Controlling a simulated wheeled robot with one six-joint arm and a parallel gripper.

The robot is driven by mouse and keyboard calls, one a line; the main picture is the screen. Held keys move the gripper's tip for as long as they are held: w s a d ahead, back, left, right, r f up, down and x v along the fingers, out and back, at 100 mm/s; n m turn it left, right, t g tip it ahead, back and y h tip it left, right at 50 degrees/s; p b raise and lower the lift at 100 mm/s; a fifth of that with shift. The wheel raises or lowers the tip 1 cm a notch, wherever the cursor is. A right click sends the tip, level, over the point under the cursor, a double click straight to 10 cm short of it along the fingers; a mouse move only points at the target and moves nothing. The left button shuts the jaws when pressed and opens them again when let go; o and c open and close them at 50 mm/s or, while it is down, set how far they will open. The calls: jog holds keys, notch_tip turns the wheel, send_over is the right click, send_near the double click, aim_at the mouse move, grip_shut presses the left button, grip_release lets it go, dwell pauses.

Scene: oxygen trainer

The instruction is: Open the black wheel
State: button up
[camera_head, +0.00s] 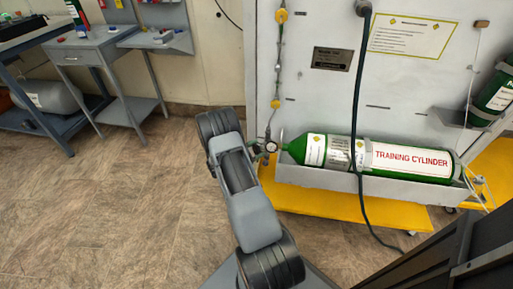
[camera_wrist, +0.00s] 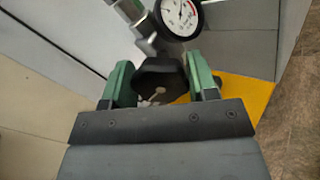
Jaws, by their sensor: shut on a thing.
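The black wheel (camera_wrist: 160,82) is a dark knob in the middle of the wrist view, just below a white-faced pressure gauge (camera_wrist: 180,15). My gripper (camera_wrist: 160,88) has its two green fingers on either side of the wheel and is shut on it. In the head view, my arm reaches to the valve end of the green training cylinder (camera_head: 410,160), which lies on its side in a grey tray. The gauge (camera_head: 271,146) shows small there. The wheel is hidden behind my arm in the head view.
A grey panel (camera_head: 415,85) stands behind the cylinder, with a yellow base (camera_head: 350,208) below it. A dark hose (camera_head: 356,110) hangs in front of the cylinder. A grey side table (camera_head: 85,42) stands at the left. The tiled floor between is clear.

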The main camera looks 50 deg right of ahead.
jog(key=n+p, duration=0.3)
jog(key=n, duration=0.4)
jog(key=n+p, duration=0.1)
jog(key=n, duration=0.5)
jog(key=shift+w+n+p, duration=0.15)
jog(key=shift+n+p, duration=0.15)
jog(key=shift+p, duration=0.1)
jog(key=shift+f, duration=0.1)
jog(key=o, duration=0.9)
jog(key=p+v, duration=0.1)
jog(key=v, duration=1.2)
jog(key=shift+w+a, duration=0.1)
jog(key=shift+a, duration=0.25)
